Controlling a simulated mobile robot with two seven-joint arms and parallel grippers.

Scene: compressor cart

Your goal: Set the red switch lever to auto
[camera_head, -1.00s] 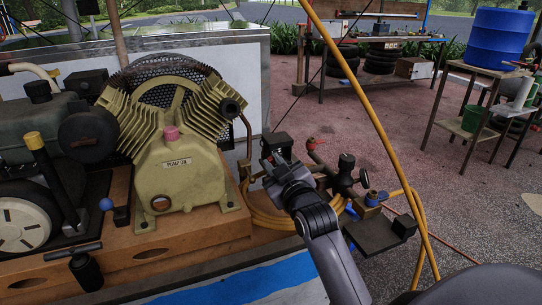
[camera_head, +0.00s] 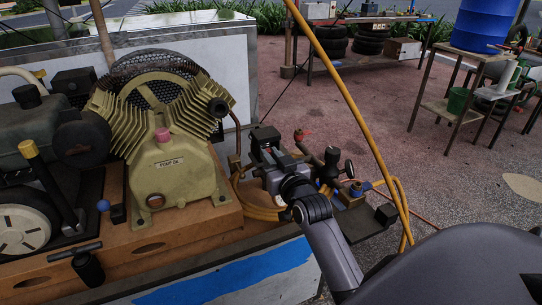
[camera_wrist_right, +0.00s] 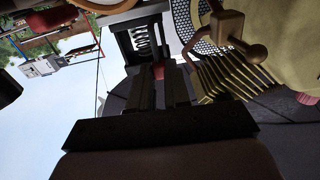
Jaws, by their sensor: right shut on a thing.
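In the right wrist view, the red switch lever (camera_wrist_right: 158,71) shows as a small red piece between the two fingertips of my right gripper (camera_wrist_right: 160,78). The gripper is shut on it. Just beyond the fingertips is a black switch housing (camera_wrist_right: 122,45) with a coil-like part beside it. In the head view, my right gripper (camera_head: 268,152) is at the black switch box (camera_head: 264,134), to the right of the compressor pump. There the gripper hides the lever, and I cannot read its position or any markings. My left gripper is not in view.
The tan pump (camera_head: 172,172) with finned cylinders stands left of the gripper. Valves with a red handle (camera_head: 301,134) and a black knob (camera_head: 327,157) sit close on its right. A yellow hose (camera_head: 352,100) runs upright in front. Open paving lies beyond the cart.

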